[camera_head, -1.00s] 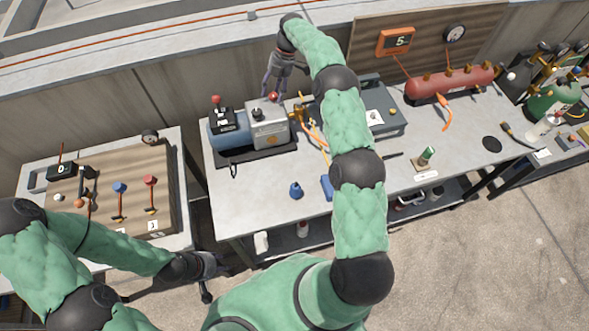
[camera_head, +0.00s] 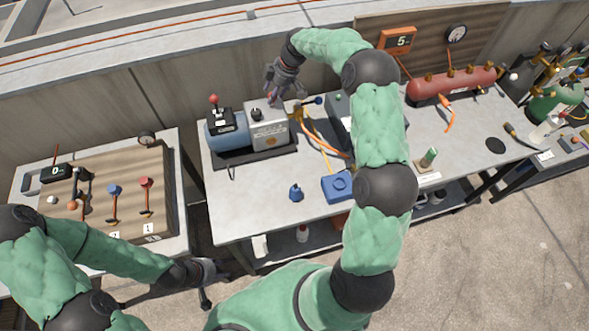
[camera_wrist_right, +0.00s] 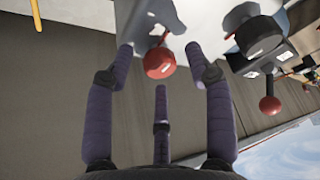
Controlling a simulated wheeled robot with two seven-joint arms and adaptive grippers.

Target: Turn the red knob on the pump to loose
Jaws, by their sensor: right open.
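The pump (camera_head: 232,130) is a blue and grey unit on a dark tray on the middle bench. In the right wrist view its red knob (camera_wrist_right: 158,62) is a round cap ahead of my right gripper (camera_wrist_right: 162,70), between the open fingers. I cannot tell whether any finger touches it. In the head view my right gripper (camera_head: 276,96) is at the pump's right end and hides the red knob. My left gripper (camera_head: 213,273) hangs low, apart from the pump, near the gap between the benches; its finger state is unclear.
A black knob (camera_head: 257,114) and a red-ball switch (camera_head: 213,99) sit on the pump. Yellow and orange hoses (camera_head: 318,137) run to its right. A small blue bottle (camera_head: 295,192) and a blue box (camera_head: 338,186) stand in front. The left bench holds a wooden board (camera_head: 135,195).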

